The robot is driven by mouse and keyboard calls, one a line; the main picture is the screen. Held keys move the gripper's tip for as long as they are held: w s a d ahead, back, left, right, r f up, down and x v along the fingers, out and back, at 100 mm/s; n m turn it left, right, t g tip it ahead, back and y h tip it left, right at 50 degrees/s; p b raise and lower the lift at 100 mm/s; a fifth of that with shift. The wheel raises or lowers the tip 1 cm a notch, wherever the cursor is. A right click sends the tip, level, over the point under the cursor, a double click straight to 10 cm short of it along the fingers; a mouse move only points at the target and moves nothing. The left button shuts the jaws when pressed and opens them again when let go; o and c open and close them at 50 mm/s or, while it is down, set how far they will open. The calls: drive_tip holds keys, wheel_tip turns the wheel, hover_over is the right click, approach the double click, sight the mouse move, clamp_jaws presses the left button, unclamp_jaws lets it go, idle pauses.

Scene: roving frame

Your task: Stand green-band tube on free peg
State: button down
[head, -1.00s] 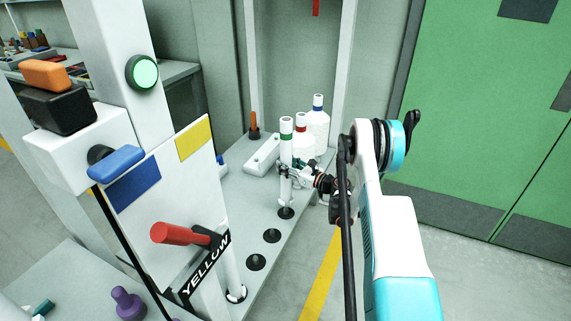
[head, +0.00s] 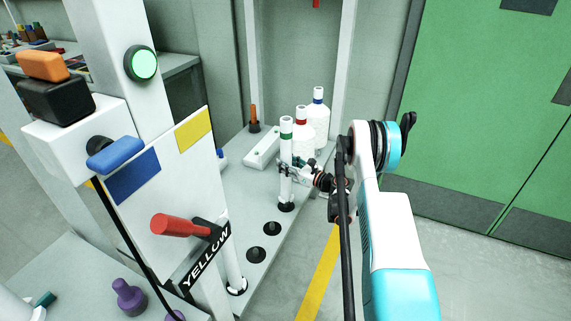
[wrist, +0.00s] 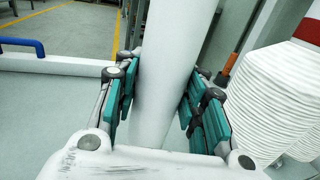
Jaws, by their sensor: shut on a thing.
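The green-band tube (head: 286,146) is a tall white cylinder with a green band near its top. It stands upright in the head view, its lower end at the black base of a peg (head: 286,207). I cannot tell how far down on the peg it sits. My gripper (head: 288,171) is shut around the tube's middle from the right. In the wrist view the teal finger pads of my gripper (wrist: 157,100) lie on both sides of the white tube (wrist: 168,75). The tube's ends are outside that view.
Behind the tube are a red-banded white bottle (head: 302,143) and a blue-banded one (head: 318,120). A panel with a red handle (head: 180,225) stands left.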

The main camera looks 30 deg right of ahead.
drive_tip(key=shift+f, duration=0.1)
drive_tip(key=shift+f, duration=2.5)
idle(0.5)
drive_tip(key=c, duration=0.9)
unclamp_jaws()
drive_tip(key=shift+c, duration=0.2)
drive_tip(key=o, duration=0.9)
drive_tip(key=shift+o, duration=0.2)
